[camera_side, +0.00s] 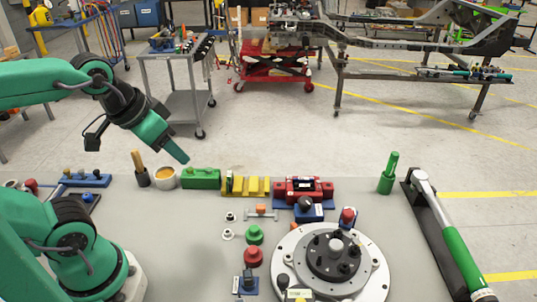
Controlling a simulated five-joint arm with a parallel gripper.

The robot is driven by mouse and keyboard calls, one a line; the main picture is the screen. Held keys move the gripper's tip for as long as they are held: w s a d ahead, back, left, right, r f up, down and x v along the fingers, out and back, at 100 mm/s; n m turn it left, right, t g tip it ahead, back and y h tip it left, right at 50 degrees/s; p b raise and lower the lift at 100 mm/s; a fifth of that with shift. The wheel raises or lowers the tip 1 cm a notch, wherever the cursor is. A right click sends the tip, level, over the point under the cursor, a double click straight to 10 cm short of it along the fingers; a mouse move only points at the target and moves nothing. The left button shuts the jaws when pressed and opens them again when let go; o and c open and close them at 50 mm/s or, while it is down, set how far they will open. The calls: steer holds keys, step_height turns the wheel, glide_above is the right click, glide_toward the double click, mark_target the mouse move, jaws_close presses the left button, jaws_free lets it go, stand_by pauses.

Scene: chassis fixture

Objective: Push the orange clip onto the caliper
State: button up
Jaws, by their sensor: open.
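A small orange piece (261,209), which looks like the orange clip, sits on a light grey bar near the middle of the bench. A red block with dark parts (303,188), which looks like the caliper, stands on a blue base just behind and to the right of it. The clip and the caliper are apart. My gripper (184,158) is at upper left, above the back edge of the bench, pointing down and right. It is open, holds nothing visible, and is well away from both. Its fingers are too small to separate clearly.
A round grey hub plate (330,262) fills the front right. Green (253,235) and red (253,257) knobs stand left of it. A green block (201,179) and yellow rack (246,186) line the back edge. A green-handled tool (450,235) lies right. The left-middle bench is clear.

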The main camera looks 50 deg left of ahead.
steer(key=shift+c, duration=0.3)
steer(key=shift+c, duration=1.4)
steer(key=m+g, duration=0.5)
steer(key=m, duration=0.4)
glide_above(261, 206)
step_height(261, 206, down, 14)
steer(key=shift+s+f, duration=0.1)
steer(key=shift+s, duration=0.05)
steer(key=shift+f+g, duration=0.3)
steer(key=shift+f, duration=0.1)
steer(key=shift+f, duration=3.9)
